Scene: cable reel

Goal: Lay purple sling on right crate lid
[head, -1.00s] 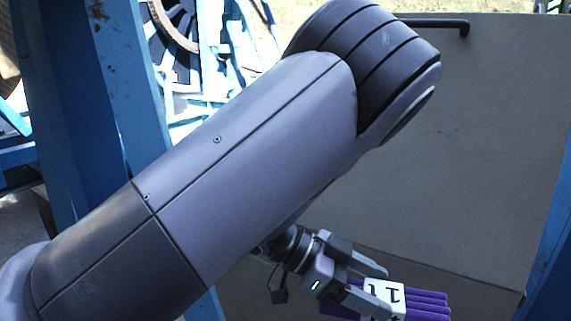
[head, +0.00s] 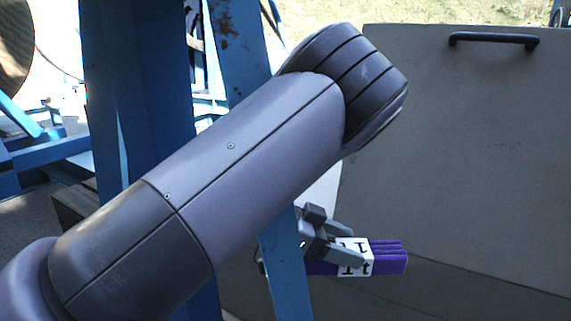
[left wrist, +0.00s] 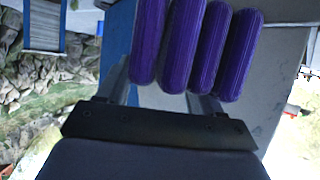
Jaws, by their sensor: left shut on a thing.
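The purple sling (head: 390,257) is a folded bundle of several parallel purple rolls with a white label marked "1t" around it. My left gripper (head: 352,251) is shut on the sling at the label and holds it in front of a grey panel. In the left wrist view the sling's rolls (left wrist: 195,45) stand between the two fingers of the left gripper (left wrist: 165,85). A large grey crate (head: 450,130) with a black handle on top fills the right; I cannot tell whether it is the right crate. My right gripper is not in view.
Another blue post (head: 125,120) rises at the left. A black handle (head: 493,38) sticks out near the crate's top edge. Rocks (left wrist: 50,85) show in the left wrist view.

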